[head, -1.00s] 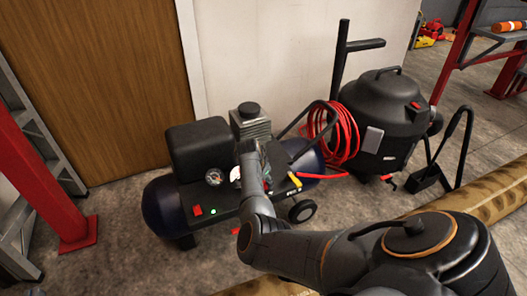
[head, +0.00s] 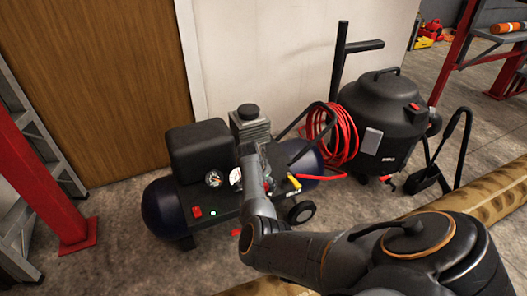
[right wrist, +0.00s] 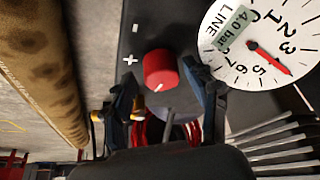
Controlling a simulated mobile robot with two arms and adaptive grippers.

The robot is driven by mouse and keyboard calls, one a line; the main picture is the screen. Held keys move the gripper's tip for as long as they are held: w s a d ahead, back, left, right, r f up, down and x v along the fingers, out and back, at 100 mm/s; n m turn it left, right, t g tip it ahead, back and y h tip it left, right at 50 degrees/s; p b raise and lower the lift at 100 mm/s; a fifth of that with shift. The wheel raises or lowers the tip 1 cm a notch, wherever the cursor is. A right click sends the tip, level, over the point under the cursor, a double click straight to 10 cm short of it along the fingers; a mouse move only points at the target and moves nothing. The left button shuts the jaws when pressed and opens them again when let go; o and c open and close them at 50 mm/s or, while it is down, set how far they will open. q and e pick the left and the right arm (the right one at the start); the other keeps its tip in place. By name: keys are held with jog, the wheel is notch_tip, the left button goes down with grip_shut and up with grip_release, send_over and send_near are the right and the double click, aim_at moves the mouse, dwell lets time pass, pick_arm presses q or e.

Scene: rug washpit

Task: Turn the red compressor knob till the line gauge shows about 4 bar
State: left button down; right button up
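The red compressor knob (right wrist: 160,69) shows in the right wrist view, with a white mark on its rim and plus and minus signs beside it. The LINE gauge (right wrist: 262,40) has its red needle between 3 and 5, and its small display reads 4.0 bar. My right gripper (right wrist: 158,76) is open, one finger on each side of the knob, with narrow gaps visible. In the head view my right gripper (head: 251,165) reaches over the compressor (head: 160,207) and hides the knob. My left gripper is not in view.
A second dial (head: 213,179) and a red switch (head: 196,211) sit on the compressor. A red hose coil (head: 343,140) hangs by a black vacuum drum (head: 385,110). A rolled rug (head: 480,205) lies at right. A red post (head: 45,180) stands at left.

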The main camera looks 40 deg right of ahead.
jog(key=shift+w+a, duration=0.1)
jog(key=v, duration=0.8)
dwell(0.6)
